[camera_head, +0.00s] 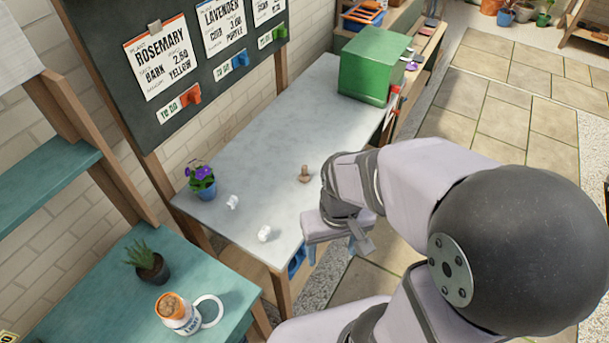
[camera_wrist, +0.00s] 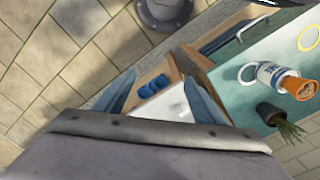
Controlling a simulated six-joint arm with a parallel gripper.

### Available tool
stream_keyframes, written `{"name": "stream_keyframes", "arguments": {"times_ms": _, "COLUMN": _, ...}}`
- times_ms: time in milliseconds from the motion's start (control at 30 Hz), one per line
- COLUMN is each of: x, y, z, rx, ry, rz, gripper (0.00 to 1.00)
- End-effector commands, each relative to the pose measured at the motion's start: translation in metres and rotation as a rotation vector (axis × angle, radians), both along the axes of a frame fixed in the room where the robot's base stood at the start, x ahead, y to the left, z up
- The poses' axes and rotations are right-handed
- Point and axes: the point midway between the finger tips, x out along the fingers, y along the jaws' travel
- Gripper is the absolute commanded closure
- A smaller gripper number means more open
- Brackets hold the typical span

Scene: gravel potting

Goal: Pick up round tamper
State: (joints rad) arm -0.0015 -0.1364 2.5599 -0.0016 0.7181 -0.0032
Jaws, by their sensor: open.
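A small brown wooden piece (camera_head: 305,174), which looks like the round tamper, stands on the grey table (camera_head: 262,135) near its right edge. My gripper (camera_head: 332,252) is at the table's front right edge, nearer the camera than the wooden piece and apart from it. Its blue-grey fingers are spread and empty. In the wrist view my gripper (camera_wrist: 162,100) shows both fingers apart, with a pale surface and a blue object between them. The wooden piece does not show clearly in the wrist view.
A potted purple flower (camera_head: 202,182) and two small white objects, one left (camera_head: 232,202) and one nearer (camera_head: 264,233), stand on the table. A green box (camera_head: 372,65) is at the far end. A teal table (camera_head: 130,300) holds a plant (camera_head: 147,262) and an orange-and-white can (camera_head: 177,313).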

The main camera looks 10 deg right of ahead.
Motion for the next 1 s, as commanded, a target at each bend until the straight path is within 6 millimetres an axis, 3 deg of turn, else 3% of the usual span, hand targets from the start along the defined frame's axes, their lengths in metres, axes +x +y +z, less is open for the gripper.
{"name": "stream_keyframes", "arguments": {"times_ms": 200, "x": 0.000, "y": 0.000, "z": 0.000, "rx": 0.000, "ry": 0.000, "rz": 0.000, "gripper": 0.37}}
{"name": "stream_keyframes", "arguments": {"times_ms": 300, "x": 0.000, "y": 0.000, "z": 0.000, "rx": 0.000, "ry": 0.000, "rz": 0.000, "gripper": 0.61}}
{"name": "stream_keyframes", "arguments": {"times_ms": 667, "x": 0.003, "y": 0.000, "z": -0.004, "rx": -0.001, "ry": -0.008, "rz": -0.001, "gripper": 0.61}}
{"name": "stream_keyframes", "arguments": {"times_ms": 867, "x": 0.033, "y": -0.006, "z": -0.038, "rx": -0.010, "ry": -0.098, "rz": -0.007, "gripper": 0.61}}
{"name": "stream_keyframes", "arguments": {"times_ms": 1000, "x": 0.077, "y": -0.014, "z": -0.079, "rx": -0.023, "ry": -0.234, "rz": -0.010, "gripper": 0.61}}
